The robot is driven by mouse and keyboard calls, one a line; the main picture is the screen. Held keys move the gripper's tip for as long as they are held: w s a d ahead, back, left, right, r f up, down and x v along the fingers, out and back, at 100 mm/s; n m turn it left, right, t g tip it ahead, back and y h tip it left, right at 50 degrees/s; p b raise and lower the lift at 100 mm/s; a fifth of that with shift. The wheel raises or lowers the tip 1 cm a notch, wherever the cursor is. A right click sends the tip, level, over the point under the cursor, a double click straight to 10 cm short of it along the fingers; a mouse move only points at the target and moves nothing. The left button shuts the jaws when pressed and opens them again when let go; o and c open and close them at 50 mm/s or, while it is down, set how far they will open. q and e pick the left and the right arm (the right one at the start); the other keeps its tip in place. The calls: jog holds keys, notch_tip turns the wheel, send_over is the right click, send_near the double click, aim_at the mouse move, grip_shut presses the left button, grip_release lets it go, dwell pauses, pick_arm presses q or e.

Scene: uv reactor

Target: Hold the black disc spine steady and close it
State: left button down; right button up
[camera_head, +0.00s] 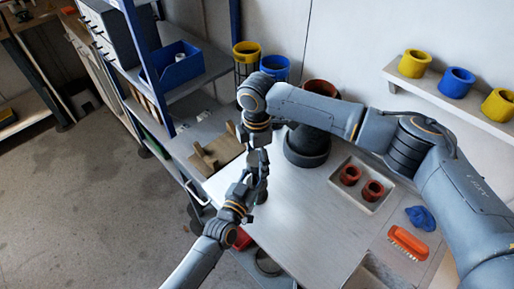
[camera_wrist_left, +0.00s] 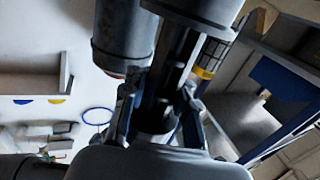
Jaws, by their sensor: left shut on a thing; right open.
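My left gripper (camera_head: 250,182) reaches up from the lower left to the table's left edge. In the left wrist view, its fingers (camera_wrist_left: 157,118) are closed around a dark upright piece, probably the black disc spine (camera_wrist_left: 166,85). The spine is largely hidden by the grippers in the head view, so I cannot tell whether it is open or closed. My right gripper (camera_head: 258,158) hangs down from above, open, directly above and very close to the left one. Whether its fingers touch the spine is not clear.
A dark round vessel (camera_head: 306,148) stands just right of the grippers. A tray (camera_head: 340,178) with two red-brown cups, a blue cloth (camera_head: 420,217) and an orange brush (camera_head: 408,241) lie further right. A wooden piece (camera_head: 215,153) lies left. The table's front middle is clear.

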jog(key=shift+f, duration=0.3)
jog(key=c, duration=1.2)
jog(key=m, duration=0.4)
jog(key=shift+s, duration=0.1)
jog(key=m, duration=0.4)
jog(key=o, duration=1.3)
jog(key=shift+o, duration=0.2)
